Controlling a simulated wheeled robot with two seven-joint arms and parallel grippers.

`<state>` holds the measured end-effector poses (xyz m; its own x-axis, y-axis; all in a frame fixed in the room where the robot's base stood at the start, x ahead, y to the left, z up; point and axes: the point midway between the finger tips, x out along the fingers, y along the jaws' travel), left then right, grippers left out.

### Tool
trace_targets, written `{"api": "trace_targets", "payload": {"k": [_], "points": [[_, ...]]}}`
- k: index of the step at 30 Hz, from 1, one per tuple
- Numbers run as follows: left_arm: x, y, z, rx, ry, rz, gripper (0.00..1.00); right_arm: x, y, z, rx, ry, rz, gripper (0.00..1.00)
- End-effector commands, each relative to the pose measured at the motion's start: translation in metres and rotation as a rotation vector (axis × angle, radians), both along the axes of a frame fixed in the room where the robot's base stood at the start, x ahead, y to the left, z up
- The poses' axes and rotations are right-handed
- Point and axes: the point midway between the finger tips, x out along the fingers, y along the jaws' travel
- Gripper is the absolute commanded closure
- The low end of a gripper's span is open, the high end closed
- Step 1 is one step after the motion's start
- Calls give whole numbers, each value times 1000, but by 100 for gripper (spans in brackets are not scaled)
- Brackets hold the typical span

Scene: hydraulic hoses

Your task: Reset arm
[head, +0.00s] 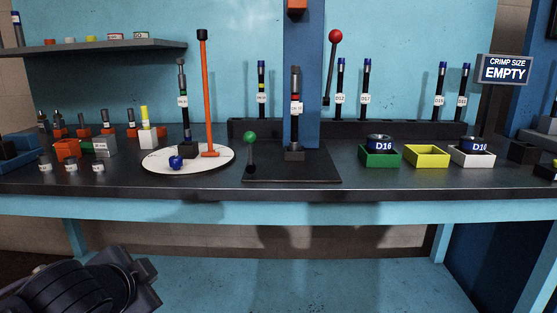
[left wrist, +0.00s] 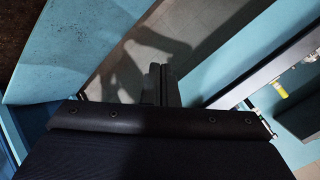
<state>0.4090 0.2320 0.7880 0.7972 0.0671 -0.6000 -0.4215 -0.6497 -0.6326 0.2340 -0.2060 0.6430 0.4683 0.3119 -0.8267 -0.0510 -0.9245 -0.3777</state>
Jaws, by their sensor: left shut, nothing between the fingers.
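My left arm (head: 80,290) shows at the bottom left of the head view, below and in front of the bench; its fingers do not show there. In the left wrist view my left gripper (left wrist: 160,80) has its two fingers together and empty, apart from any object. My right gripper is in neither view.
The dark bench top (head: 380,185) carries a white round plate (head: 215,162) with an orange-handled tool (head: 208,110), a black press base (head: 290,168), and green (head: 380,160), yellow (head: 427,158) and white (head: 471,157) bins. Several upright hoses stand behind. The bench's front strip is clear.

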Motion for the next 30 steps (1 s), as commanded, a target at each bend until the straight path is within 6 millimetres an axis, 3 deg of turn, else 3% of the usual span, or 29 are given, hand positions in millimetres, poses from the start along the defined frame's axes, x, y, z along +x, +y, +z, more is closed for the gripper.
{"api": "trace_targets", "payload": {"k": [2, 6, 12, 16, 18, 26, 30], "points": [[-37, 16, -37, -172, 109, 125, 100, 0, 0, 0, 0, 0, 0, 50], [-91, 17, -86, -450, 264, 303, 100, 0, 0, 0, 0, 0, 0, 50], [-149, -5, -129, -793, 422, 503, 100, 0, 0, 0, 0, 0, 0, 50], [-177, -26, -147, -1001, 501, 611, 100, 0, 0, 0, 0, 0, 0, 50], [-175, -26, -118, -998, 503, 605, 100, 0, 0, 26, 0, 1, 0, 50], [-175, -26, -57, -993, 502, 601, 100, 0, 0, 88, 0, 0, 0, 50], [-175, -26, -9, -993, 501, 600, 100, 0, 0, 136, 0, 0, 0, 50]]}}
